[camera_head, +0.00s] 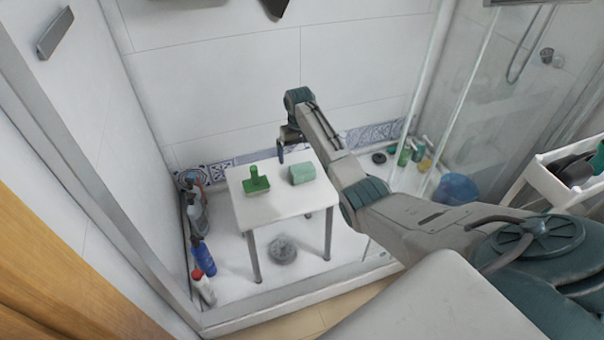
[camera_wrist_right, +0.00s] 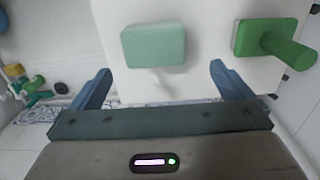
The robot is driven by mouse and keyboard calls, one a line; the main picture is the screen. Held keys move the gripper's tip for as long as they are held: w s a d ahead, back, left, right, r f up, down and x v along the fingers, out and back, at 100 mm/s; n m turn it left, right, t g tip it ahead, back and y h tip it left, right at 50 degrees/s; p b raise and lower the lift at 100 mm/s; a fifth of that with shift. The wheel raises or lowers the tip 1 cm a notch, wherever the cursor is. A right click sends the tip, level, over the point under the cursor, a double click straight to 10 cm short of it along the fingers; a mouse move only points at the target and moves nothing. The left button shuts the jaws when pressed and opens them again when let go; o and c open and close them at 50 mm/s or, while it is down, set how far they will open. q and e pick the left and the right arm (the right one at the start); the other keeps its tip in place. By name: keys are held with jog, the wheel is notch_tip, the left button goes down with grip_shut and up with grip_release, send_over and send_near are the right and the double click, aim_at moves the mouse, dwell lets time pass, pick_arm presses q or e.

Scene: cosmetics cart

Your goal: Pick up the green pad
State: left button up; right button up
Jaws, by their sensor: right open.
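The green pad (camera_head: 302,173) is a pale green rounded block lying on the right half of a small white table (camera_head: 268,202). In the right wrist view, the pad (camera_wrist_right: 153,45) shows ahead of my right gripper (camera_wrist_right: 161,69), roughly centred between its two blue fingers. The fingers are spread and empty, apart from the pad. In the head view my right gripper (camera_head: 285,150) hangs above the table's back edge, behind the pad. A brighter green block with an upright handle (camera_head: 256,180) stands left of the pad. My left gripper is not seen.
Several bottles, one of them blue (camera_head: 203,258), stand on the floor left of the table. Green containers (camera_head: 405,156) and a blue basin (camera_head: 456,189) are at the right. A tiled wall (camera_head: 222,100) rises close behind the table.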

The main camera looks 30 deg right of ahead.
aim_at(302, 166)
notch_tip(302, 166, down, 2)
jog(key=f, duration=0.2)
jog(key=f+b, duration=0.1)
jog(key=f, duration=0.1)
jog(key=shift+s+d+f, duration=0.1)
jog(key=shift+s+d, duration=0.2)
jog(key=shift+f, duration=0.55)
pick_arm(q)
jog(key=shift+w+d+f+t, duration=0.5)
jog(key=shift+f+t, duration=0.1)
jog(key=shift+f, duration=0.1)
pick_arm(e)
jog(key=c, duration=1)
jog(key=shift+r, duration=0.1)
